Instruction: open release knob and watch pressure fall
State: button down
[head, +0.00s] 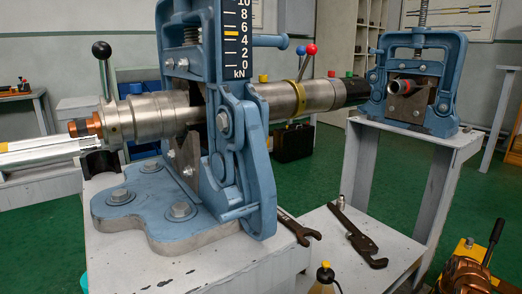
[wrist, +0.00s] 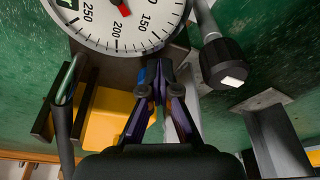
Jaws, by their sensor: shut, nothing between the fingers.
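In the wrist view, a round white pressure gauge (wrist: 105,35) is cut off by the top edge, with numbers 150, 200 and 250 showing. Part of its red needle shows at the top edge; its reading cannot be told. A black ribbed knob (wrist: 222,62) with a pale square on its end hangs from a grey rod at the upper right; I cannot tell for sure that it is the release knob. My gripper (wrist: 160,88) is shut and empty below the gauge, left of the knob and apart from it in the picture. My gripper does not show in the head view.
A blue pipe vise (head: 240,150) holds a steel pipe (head: 310,96); its kN scale (head: 236,40) has a yellow mark. A second vise (head: 420,75) stands behind right. A wrench (head: 299,228) and black tool (head: 357,235) lie on a low table. Green floor shows between.

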jog(key=shift+s+d+p, duration=0.15)
jog(key=shift+p, duration=0.35)
jog(key=shift+s+d, duration=0.15)
jog(key=shift+d, duration=0.1)
jog(key=shift+s+d, duration=0.1)
jog(key=shift+d, duration=0.4)
dwell(0.5)
jog(key=shift+s+r, duration=0.1)
jog(key=shift+r, duration=0.05)
jog(key=shift+s+p, duration=0.35)
jog(key=shift+p, duration=0.55)
notch_tip(320, 180, up, 6)
jog(key=p, duration=0.2)
jog(key=shift+p, duration=0.3)
